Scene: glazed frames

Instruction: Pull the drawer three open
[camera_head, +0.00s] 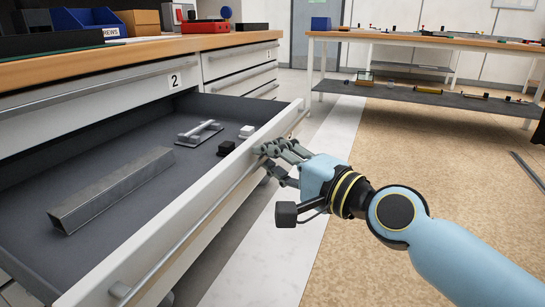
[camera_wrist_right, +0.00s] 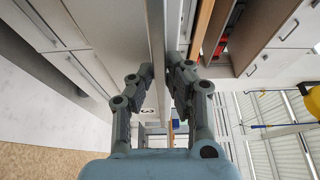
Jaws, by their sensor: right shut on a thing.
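The open drawer (camera_head: 110,283) is pulled far out below a closed drawer labelled 2 (camera_head: 70,107). Its own number does not show clearly. A long bar handle (camera_head: 190,232) runs along the outside of its front. My right gripper (camera_head: 276,158) is at the far end of this handle, with its fingers closed around it. In the right wrist view, the two fingers (camera_wrist_right: 160,88) stand on either side of a long pale bar (camera_wrist_right: 156,40). My left gripper is not in view.
Inside the drawer lie a grey metal channel (camera_head: 112,190), a bar handle part (camera_head: 199,131), a black block (camera_head: 226,148) and a white block (camera_head: 246,131). The worktop (camera_head: 130,52) holds bins. A wooden table (camera_head: 420,39) stands behind. The floor (camera_head: 400,150) at right is mostly clear.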

